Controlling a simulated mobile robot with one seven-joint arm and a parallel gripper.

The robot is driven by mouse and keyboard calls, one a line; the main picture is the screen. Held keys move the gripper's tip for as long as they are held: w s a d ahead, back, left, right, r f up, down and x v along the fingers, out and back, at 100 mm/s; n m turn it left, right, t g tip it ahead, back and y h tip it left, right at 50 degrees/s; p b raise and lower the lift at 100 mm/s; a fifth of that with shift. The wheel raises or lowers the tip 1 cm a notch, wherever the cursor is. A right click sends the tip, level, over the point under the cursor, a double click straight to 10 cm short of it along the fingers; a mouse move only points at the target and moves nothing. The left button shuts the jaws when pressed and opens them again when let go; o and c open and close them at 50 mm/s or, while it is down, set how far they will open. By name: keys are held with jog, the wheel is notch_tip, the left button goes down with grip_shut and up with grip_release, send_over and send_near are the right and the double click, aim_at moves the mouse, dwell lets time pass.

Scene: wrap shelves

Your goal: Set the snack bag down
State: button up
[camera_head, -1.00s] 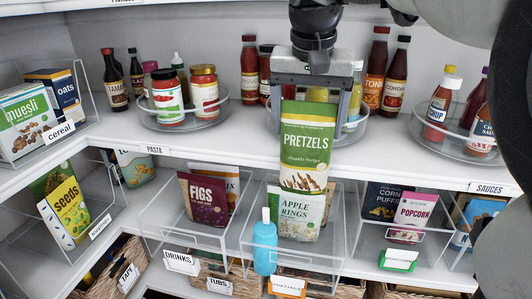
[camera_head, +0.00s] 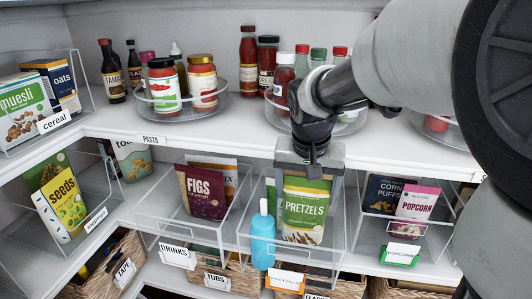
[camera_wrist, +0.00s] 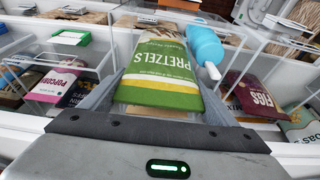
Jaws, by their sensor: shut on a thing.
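The snack bag is a green and white pretzels bag (camera_head: 305,208), held upright in my gripper (camera_head: 308,172) in the head view. The gripper is shut on its upper part. The bag is in or just in front of a clear bin (camera_head: 336,237) on the lower shelf; I cannot tell whether its base touches the bin floor. In the wrist view the pretzels bag (camera_wrist: 160,65) fills the space between the fingers. The apple rings bag is mostly hidden behind it.
A blue bottle (camera_head: 263,240) stands close at the bag's left. A figs bag (camera_head: 204,190) is in the bin to the left, and a popcorn bag (camera_head: 416,205) in the bin to the right. The upper shelf edge (camera_head: 230,148) runs just above, with bottles on turntables.

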aim_at(303, 221)
notch_tip(303, 221, down, 8)
jog(key=shift+f+b, duration=0.15)
jog(key=shift+b, duration=0.35)
jog(key=shift+f+b, duration=0.55)
jog(key=shift+f, duration=0.05)
jog(key=o, duration=1.1)
jog(key=shift+c, duration=0.2)
jog(key=shift+r, duration=0.15)
